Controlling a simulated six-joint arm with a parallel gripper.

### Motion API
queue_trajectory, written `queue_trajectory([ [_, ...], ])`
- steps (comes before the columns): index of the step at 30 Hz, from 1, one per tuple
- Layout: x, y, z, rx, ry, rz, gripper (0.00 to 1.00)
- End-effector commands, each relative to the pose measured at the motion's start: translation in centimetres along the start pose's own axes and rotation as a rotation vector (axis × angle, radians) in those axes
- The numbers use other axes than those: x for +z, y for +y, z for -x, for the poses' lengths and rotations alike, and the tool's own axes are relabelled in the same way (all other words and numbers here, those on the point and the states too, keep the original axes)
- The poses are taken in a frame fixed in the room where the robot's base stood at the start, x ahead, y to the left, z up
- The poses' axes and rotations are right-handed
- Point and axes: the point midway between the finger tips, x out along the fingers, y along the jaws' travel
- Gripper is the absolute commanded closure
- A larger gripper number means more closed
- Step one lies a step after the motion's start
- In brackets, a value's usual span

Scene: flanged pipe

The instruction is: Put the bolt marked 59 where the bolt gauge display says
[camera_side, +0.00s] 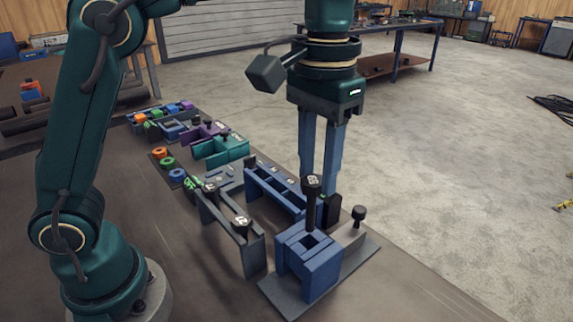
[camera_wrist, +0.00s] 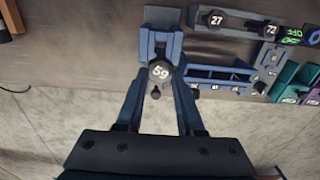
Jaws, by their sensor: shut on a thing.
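The bolt marked 59 (camera_wrist: 160,72) has a black hexagonal head with white digits. My gripper (camera_wrist: 160,82) is shut on it. In the side view the bolt (camera_side: 313,188) stands upright between the fingers of my gripper (camera_side: 320,195), behind and above a blue block with a square opening (camera_side: 322,268). The bolt's lower end is hard to make out. The bolt gauge display (camera_wrist: 292,36) glows green at the upper right of the wrist view; its characters look like 110 and OK, but are small.
A rack (camera_side: 225,218) holds bolts marked 27 (camera_wrist: 214,19) and 72 (camera_wrist: 271,30). A blue slotted tray (camera_side: 268,190) lies behind it. A black knob (camera_side: 359,212) stands right of the blue block. Teal (camera_side: 222,148) and purple holders and coloured rings lie farther back.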

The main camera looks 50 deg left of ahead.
Motion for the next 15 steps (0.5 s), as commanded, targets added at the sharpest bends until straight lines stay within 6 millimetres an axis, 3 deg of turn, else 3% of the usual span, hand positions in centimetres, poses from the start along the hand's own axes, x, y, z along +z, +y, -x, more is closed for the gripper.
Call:
queue_trajectory([
  [8,0.1,0.0,0.0,-0.001,-0.002,0.103,1.0],
  [11,0.0,0.0,0.2,0.0,0.0,0.25,1.0],
  [15,-0.9,-1.4,0.4,0.002,0.003,0.581,1.0],
])
